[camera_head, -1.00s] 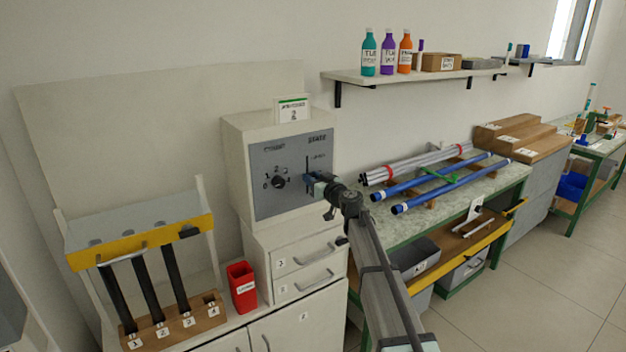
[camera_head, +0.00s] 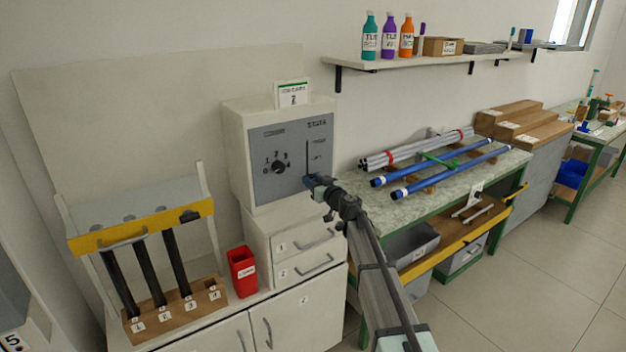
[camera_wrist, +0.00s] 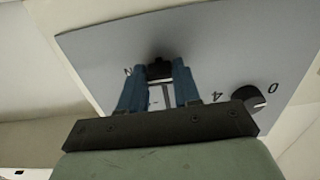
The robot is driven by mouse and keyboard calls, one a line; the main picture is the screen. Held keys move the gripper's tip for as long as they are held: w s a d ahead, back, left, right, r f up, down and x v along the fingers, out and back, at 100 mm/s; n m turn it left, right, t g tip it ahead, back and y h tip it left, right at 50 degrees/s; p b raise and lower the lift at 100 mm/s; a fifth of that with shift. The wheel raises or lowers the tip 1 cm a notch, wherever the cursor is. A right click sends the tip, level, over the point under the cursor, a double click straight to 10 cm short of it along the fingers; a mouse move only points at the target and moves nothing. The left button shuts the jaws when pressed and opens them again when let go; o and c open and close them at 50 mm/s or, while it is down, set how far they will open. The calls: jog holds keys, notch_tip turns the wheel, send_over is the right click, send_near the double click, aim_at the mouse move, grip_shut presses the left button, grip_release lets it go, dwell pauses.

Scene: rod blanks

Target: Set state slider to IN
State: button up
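The grey panel (camera_head: 272,178) on the beige box carries a vertical slider slot (camera_head: 307,150) at its right side and a round black dial (camera_head: 278,167). My gripper (camera_head: 312,183) is at the lower end of this slot. In the wrist view, my two blue fingers (camera_wrist: 160,88) sit on either side of the black slider knob (camera_wrist: 160,70) and appear to touch it. Part of the slot (camera_wrist: 167,96) shows between them. A partly hidden label (camera_wrist: 128,72), seemingly ending in N, is beside the knob. The dial also shows in the wrist view (camera_wrist: 248,101).
A small sign (camera_head: 292,94) stands on the box. Drawers (camera_head: 303,257) are below it, and a red bin (camera_head: 242,271) and rod rack (camera_head: 160,290) are to the left. A bench (camera_head: 395,215) with blue and grey rods is right of my arm.

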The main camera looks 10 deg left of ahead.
jog(key=o, duration=0.4)
jog(key=shift+s+d, duration=0.1)
jog(key=v, duration=1.3)
jog(key=shift+s+d, duration=0.2)
